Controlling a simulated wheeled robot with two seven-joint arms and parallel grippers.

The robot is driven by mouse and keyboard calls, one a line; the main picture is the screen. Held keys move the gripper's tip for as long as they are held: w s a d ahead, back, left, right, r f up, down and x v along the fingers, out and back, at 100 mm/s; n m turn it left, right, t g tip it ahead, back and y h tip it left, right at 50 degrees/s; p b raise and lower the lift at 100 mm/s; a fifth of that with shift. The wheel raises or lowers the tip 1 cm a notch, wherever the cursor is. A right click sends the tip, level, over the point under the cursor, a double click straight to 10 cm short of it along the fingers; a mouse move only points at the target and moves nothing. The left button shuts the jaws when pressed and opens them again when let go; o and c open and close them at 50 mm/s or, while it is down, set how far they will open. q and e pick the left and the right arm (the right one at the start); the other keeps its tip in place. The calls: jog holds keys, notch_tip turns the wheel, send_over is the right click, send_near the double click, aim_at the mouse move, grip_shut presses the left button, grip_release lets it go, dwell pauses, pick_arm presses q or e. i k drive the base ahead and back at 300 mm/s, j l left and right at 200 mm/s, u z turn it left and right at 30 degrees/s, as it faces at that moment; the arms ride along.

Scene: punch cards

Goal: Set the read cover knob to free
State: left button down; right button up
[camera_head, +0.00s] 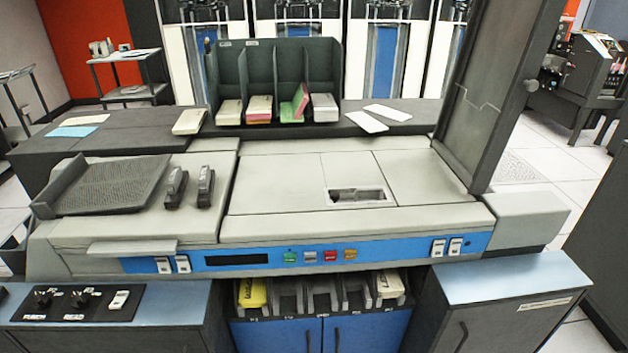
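A black control panel (75,302) lies on the grey cabinet top at the lower left. It carries two dark knobs and a white rocker switch (119,299). The right knob, the read knob (80,298), sits above a label that appears to say READ. The left knob (43,298) sits above a label that appears to say PUNCH. The small marks around the knobs are too small to read, so I cannot tell which setting either points to. Neither of my grippers is in view.
The card machine (330,225) fills the middle, with a blue button strip. A tall dark cover (492,100) stands open at its right. Card racks (240,65) stand behind. A blue-topped cabinet (510,278) is at the lower right. The space above the control panel is clear.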

aim_at(335, 198)
jog(key=l+u, duration=0.2)
jog(key=u, duration=0.2)
jog(key=l+u, duration=0.2)
jog(key=u, duration=0.2)
jog(key=l+u, duration=0.25)
jog(key=u, duration=0.15)
jog(key=i, duration=0.05)
